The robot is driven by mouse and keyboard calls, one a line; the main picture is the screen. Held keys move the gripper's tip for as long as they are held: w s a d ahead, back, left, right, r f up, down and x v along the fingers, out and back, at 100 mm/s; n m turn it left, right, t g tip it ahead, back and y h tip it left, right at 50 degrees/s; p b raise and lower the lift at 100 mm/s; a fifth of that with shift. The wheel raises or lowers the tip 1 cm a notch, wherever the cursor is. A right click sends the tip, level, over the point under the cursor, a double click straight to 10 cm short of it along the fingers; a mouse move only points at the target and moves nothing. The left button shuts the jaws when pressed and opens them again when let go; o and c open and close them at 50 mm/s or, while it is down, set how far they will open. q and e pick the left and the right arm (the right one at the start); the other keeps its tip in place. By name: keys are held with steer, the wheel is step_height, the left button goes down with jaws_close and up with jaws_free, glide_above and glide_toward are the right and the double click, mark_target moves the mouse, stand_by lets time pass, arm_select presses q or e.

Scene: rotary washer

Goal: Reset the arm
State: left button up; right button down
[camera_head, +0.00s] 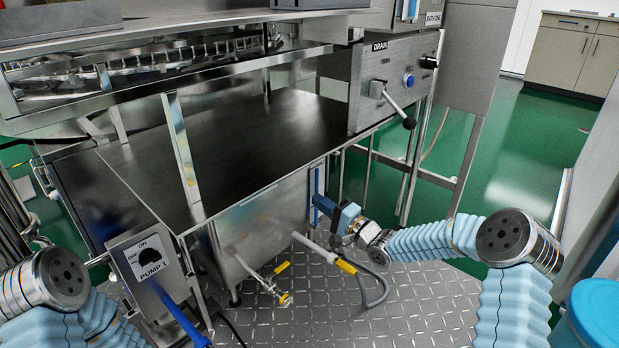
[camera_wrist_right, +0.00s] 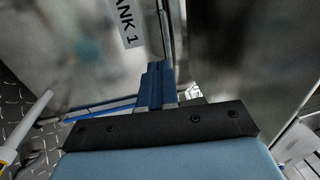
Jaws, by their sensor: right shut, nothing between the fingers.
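My right arm (camera_head: 440,240) comes in from the right with a pale blue ribbed sleeve. My right gripper (camera_head: 323,205) has dark blue fingers and points left towards the metal tank front below the bench. In the right wrist view the two blue fingers (camera_wrist_right: 157,85) lie together, with nothing between them. They face a metal panel with a "TANK 1" label (camera_wrist_right: 127,22); I cannot tell the exact gap. Part of my left arm (camera_head: 55,280) shows at the lower left, but its gripper is out of view.
The washer's dark metal bench (camera_head: 260,140) fills the centre. A drain panel with a black-knobbed lever (camera_head: 395,102) stands at its right end. A pump switch box (camera_head: 150,262) is at the front left. Pipes with yellow-handled valves (camera_head: 283,267) stick out below. Green floor is open at right.

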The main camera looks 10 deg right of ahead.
steer(key=s+a+f+n+g+h+p, duration=0.2)
steer(key=s+a+f+g+h+p, duration=0.15)
steer(key=s+f, duration=0.45)
steer(key=s+a+f+n+g+h+p, duration=0.1)
steer(key=s+a+f+g+h+p, duration=0.2)
steer(key=s+f, duration=0.5)
steer(key=s+d+f+n+g+h+p, duration=0.1)
steer(key=s+f+n+g, duration=0.1)
steer(key=s, duration=0.9)
steer(key=s+d+f+n+g+p, duration=0.1)
steer(key=s+f+n+g+p, duration=0.1)
steer(key=s+g, duration=0.4)
steer(key=s+f+n, duration=0.1)
steer(key=s+f, duration=0.1)
steer(key=s, duration=0.3)
steer(key=shift+d+h, duration=0.25)
steer(key=shift+h, duration=0.1)
